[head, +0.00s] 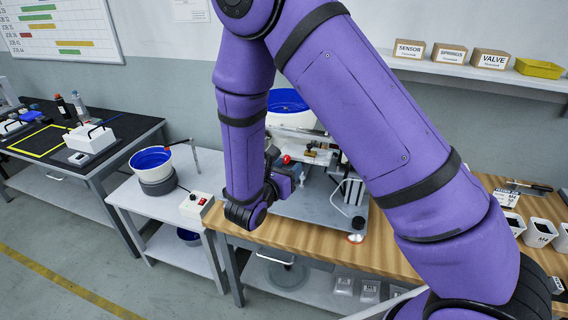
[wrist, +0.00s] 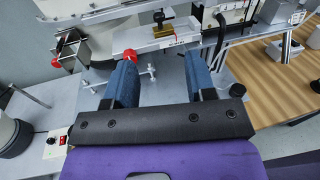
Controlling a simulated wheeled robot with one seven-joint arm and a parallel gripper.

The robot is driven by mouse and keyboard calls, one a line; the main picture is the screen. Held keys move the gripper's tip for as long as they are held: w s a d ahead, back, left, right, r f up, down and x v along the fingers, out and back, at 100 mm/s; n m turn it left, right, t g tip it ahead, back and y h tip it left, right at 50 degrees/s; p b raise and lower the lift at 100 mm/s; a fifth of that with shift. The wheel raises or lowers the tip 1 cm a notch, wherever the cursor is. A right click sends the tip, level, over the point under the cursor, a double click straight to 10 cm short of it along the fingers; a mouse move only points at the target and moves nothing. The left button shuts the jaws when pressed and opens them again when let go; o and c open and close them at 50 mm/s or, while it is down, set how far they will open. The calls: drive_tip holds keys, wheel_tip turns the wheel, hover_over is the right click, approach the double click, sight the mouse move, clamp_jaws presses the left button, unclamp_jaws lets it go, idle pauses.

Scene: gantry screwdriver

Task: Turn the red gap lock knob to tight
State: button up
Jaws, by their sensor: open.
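A red knob (wrist: 131,53) sits at the left end of a pale rail on the gantry fixture in the wrist view. It shows just beyond the tip of my left finger, and I cannot tell whether they touch. A red knob also shows in the head view (head: 287,159), beside my gripper (head: 290,180). A second, larger red knob (wrist: 67,62) stands further left in the wrist view. I cannot read any tight mark. My gripper (wrist: 160,64) is open, its blue fingers wide apart with nothing between them.
A brass block (wrist: 174,31) sits on the rail. A feeder bowl (head: 287,104) with a blue inside stands behind my arm. A switch box (head: 196,204) is at the bench's left corner. Several dark-topped bins (head: 540,232) stand at the right. My arm hides much of the fixture.

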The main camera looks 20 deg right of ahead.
sight(285, 160)
drive_tip(key=a+f+n+t+y, duration=0.2)
drive_tip(key=a+f+n+t, duration=0.1)
drive_tip(key=a+f+n, duration=0.15)
drive_tip(key=shift+m, duration=0.35)
drive_tip(key=x, duration=0.7)
drive_tip(key=f+x, duration=0.1)
drive_tip(key=x, duration=0.3)
drive_tip(key=shift+w, duration=0.2)
drive_tip(key=shift+d, duration=0.1)
drive_tip(key=c, duration=0.9)
